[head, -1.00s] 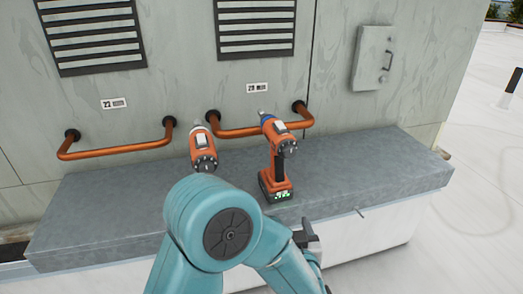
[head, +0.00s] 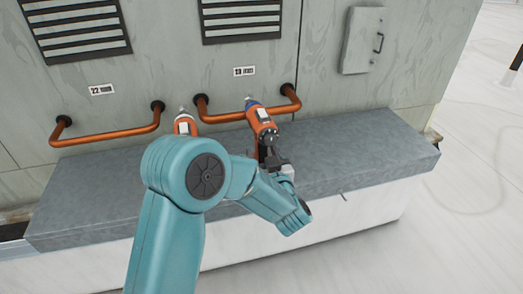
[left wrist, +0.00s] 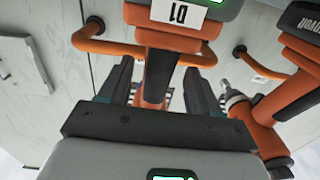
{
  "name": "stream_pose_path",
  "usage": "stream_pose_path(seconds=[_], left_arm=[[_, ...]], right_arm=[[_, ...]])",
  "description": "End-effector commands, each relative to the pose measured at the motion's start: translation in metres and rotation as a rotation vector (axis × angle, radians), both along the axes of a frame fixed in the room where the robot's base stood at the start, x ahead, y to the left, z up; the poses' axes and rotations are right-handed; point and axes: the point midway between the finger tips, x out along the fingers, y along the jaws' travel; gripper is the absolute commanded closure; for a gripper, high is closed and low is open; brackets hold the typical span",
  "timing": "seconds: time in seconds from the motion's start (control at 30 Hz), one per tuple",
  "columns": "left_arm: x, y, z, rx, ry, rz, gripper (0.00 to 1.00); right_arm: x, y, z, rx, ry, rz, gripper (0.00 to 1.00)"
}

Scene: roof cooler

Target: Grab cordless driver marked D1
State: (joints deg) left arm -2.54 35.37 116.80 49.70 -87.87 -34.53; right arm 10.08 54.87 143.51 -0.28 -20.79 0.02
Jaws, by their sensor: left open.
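A cordless driver (head: 263,124), orange and black with a blue collar at its tip, stands upright on the grey ledge. My left gripper (head: 274,158) is in front of its handle and hides the lower part. In the left wrist view, which is upside down, this driver's white label (left wrist: 180,11) reads D1. Its handle (left wrist: 158,75) shows between the two fingers of my open left gripper (left wrist: 160,88). I cannot tell how deep the handle sits between them. A second orange driver (head: 184,124) stands to the left, mostly behind my arm; it also shows in the left wrist view (left wrist: 290,95). My right gripper is out of view.
The grey ledge (head: 360,150) is clear to the right. Two orange pipe handles (head: 110,136) are fixed to the wall behind, one directly behind the D1 driver. A grey wall box (head: 362,40) is at the upper right.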

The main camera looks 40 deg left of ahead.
Motion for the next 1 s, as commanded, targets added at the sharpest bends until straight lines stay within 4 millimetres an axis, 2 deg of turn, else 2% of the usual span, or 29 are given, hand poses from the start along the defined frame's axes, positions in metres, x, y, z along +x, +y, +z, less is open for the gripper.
stream_pose_path(seconds=[0.03,0.2,0.47,0.6,0.67,1.0], left_arm=[[0.006,0.007,0.004,-0.001,0.001,0.003,0.37],[0.021,0.021,0.002,-0.001,-0.001,0.001,0.37],[0.024,0.021,0.001,-0.001,0.001,-0.002,0.37],[0.024,0.021,0.001,-0.001,0.001,-0.002,0.82],[0.024,0.022,0.001,-0.001,0.001,-0.001,1.00],[0.024,0.022,0.001,-0.001,0.000,-0.001,1.00]], right_arm=[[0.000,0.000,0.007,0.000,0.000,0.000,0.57],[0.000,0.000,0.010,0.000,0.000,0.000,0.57],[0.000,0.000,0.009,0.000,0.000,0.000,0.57],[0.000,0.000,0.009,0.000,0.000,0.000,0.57],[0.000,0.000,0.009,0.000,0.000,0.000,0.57],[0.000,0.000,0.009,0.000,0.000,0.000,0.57]])
